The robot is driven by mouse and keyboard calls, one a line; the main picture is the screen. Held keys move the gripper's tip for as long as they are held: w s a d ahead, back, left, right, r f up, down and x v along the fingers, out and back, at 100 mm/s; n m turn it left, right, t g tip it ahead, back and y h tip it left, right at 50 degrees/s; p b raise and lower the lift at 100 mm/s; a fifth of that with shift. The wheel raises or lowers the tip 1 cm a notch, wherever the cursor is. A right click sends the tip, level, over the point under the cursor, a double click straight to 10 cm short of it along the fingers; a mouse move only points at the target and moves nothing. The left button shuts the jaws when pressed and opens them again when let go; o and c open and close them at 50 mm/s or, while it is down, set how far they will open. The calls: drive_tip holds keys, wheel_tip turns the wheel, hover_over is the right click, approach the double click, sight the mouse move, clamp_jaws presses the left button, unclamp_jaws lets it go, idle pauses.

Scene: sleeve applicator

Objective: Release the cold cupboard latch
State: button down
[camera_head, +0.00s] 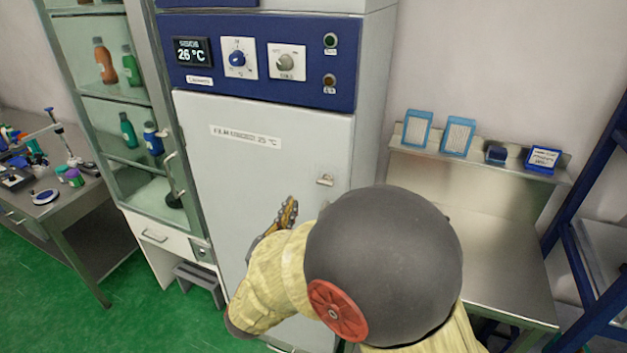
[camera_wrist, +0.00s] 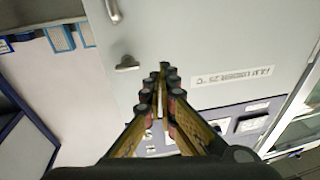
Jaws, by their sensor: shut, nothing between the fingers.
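The cold cupboard (camera_head: 225,165) is a tall unit with a light grey door and a blue control panel (camera_head: 262,62) above it. Its small metal latch (camera_head: 325,180) sits near the door's right edge. In the wrist view the latch (camera_wrist: 127,63) shows left of my fingers, apart from them. My gripper (camera_head: 290,207) is in front of the door, left of and a little below the latch in the head view. In the wrist view my gripper (camera_wrist: 161,80) is shut, with nothing between its fingertips. My arm hides the lower part of the door.
A glass-doored cabinet (camera_head: 122,125) with bottles stands left of the cupboard. A steel bench (camera_head: 480,235) with small blue-framed items stands to the right, beside a blue rack (camera_head: 590,230). A small step (camera_head: 198,275) is on the green floor.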

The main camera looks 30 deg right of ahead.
drive_tip(key=s+d+r+m+h, duration=0.1)
drive_tip(key=s+r+h, duration=0.2)
drive_tip(key=r, duration=0.2)
drive_tip(key=shift+s+d+g+h, duration=0.3)
drive_tip(key=shift+r, duration=0.15)
wheel_tip(320, 180, up, 3)
hover_over(325, 182)
drive_tip(key=a, duration=0.2)
drive_tip(key=shift+s+a+b, duration=0.15)
drive_tip(key=shift+s+b, duration=0.2)
wheel_tip(325, 182, down, 2)
drive_tip(key=shift+w+f+b, duration=0.15)
drive_tip(key=shift+b, duration=0.25)
drive_tip(key=shift+f, duration=0.8)
drive_tip(key=shift+w, duration=0.15)
